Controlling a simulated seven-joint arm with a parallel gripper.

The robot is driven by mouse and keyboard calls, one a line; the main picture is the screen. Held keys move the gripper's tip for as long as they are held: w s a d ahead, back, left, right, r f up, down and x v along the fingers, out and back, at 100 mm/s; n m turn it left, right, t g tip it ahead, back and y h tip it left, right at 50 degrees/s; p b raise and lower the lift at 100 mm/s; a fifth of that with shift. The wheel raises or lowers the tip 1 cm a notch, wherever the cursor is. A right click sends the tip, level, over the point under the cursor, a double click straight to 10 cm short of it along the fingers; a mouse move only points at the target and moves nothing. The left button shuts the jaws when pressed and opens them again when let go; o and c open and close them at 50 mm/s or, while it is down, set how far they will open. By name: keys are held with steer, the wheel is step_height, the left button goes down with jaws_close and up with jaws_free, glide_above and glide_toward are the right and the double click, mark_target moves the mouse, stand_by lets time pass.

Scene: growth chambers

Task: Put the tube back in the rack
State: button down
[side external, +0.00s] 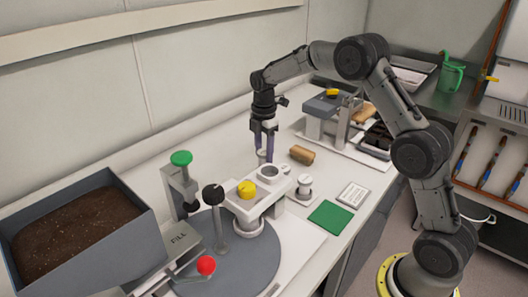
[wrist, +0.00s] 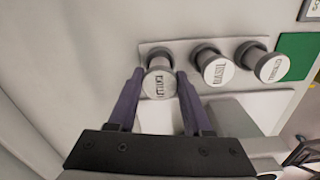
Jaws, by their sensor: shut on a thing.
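My gripper (side external: 264,141) points straight down over the white bench, and its purple fingers (wrist: 157,100) show in the wrist view. They are shut on a grey cylinder with a round white labelled top (wrist: 159,82), which I take to be the tube. It is at the left end of a row, and two like cylinders stand to its right, a middle one (wrist: 213,68) and a right one (wrist: 264,64). A pale plate (wrist: 152,47) under the row may be the rack. I cannot tell whether the held cylinder touches it.
A soil bin (side external: 75,230) is at left. A brown cylinder (side external: 302,155) lies right of my gripper. A green pad (side external: 328,216) is near the bench edge.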

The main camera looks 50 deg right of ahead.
steer(key=shift+f, duration=1)
stand_by(0.5)
steer(key=shift+c, duration=1.2)
jaws_free()
steer(key=shift+r, duration=0.1)
steer(key=shift+r, duration=4.2)
